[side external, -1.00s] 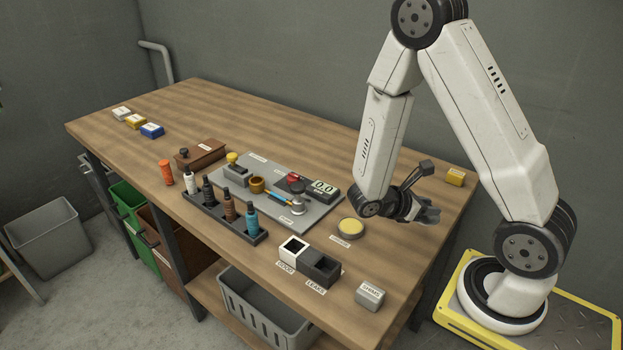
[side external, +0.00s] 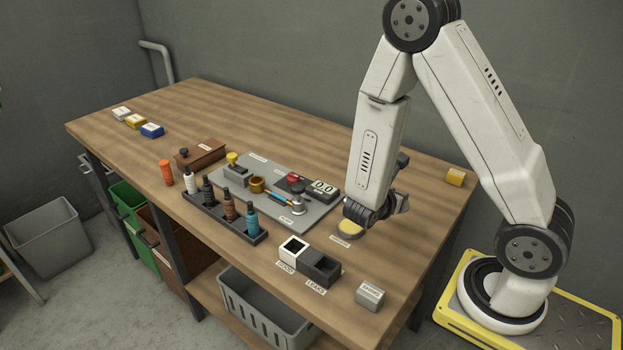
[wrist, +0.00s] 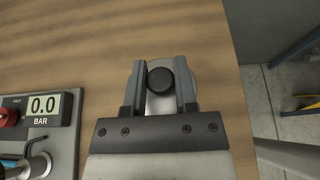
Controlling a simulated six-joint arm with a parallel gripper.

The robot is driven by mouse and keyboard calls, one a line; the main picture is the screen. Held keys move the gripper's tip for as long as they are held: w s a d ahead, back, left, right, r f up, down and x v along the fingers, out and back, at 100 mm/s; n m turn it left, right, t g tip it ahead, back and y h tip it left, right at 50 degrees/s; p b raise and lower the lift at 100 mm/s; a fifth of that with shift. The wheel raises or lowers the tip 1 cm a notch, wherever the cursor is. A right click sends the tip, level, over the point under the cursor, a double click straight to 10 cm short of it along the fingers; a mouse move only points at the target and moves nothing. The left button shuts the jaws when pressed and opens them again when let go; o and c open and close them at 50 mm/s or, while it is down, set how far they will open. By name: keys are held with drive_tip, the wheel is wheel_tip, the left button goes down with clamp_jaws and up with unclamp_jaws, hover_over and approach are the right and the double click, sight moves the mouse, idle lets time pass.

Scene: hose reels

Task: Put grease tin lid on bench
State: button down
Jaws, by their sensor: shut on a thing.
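The grease tin lid (wrist: 160,81) is a grey disc with a black knob, seen in the wrist view. My gripper (wrist: 160,64) is shut on the knob, with one finger on each side. In the side view my gripper (side external: 396,205) is low over the right part of the bench (side external: 420,235), just right of the open grease tin (side external: 350,229) with its yellow contents. My wrist overlaps the tin's upper edge. I cannot tell whether the lid touches the bench.
A grey mat with a pressure gauge (wrist: 42,106) lies left of my gripper. White and black bins (side external: 307,258) and a grey block (side external: 370,296) stand at the front. A yellow block (side external: 455,177) sits near the right edge. Bare wood surrounds the gripper.

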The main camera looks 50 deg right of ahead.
sight(389, 230)
drive_tip(key=shift+f, duration=1.75)
drive_tip(key=shift+f, duration=0.1)
drive_tip(key=shift+f, duration=1.9)
drive_tip(key=shift+f, duration=0.15)
drive_tip(key=shift+c, duration=2)
unclamp_jaws()
drive_tip(key=shift+a+r, duration=0.1)
drive_tip(key=shift+r, duration=0.1)
drive_tip(key=shift+v, duration=5.9)
